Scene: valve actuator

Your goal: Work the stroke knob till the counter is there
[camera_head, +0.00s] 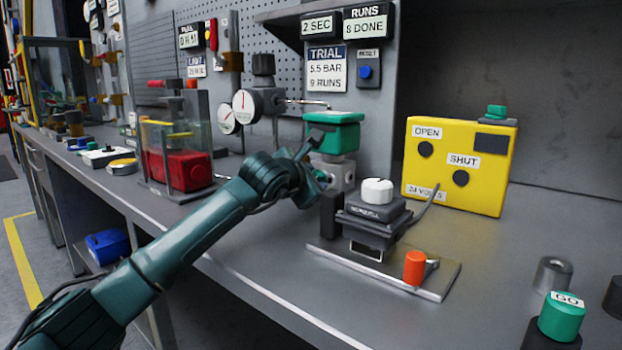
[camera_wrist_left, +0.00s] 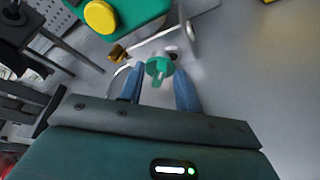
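The counter (camera_head: 366,26) is labelled RUNS and reads 8 DONE. The trial card (camera_head: 325,68) reads 5.5 BAR, 9 RUNS. My left gripper (camera_head: 318,168) is at the green-topped valve actuator (camera_head: 333,132). In the left wrist view its two blue fingers (camera_wrist_left: 160,88) are apart, with a small green knob (camera_wrist_left: 160,68) between their tips and a gap on each side. I cannot tell which part is the stroke knob, or whether the fingers reach around the green one. The actuator's green body (camera_wrist_left: 122,12) carries a yellow cap. My right gripper is not in view.
A white knob (camera_head: 377,190) on a dark block and an orange knob (camera_head: 414,266) share the actuator's plate. A yellow OPEN/SHUT box (camera_head: 456,168) stands behind right. A green GO button (camera_head: 562,315) is at front right. A red tank (camera_head: 180,168) stands left.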

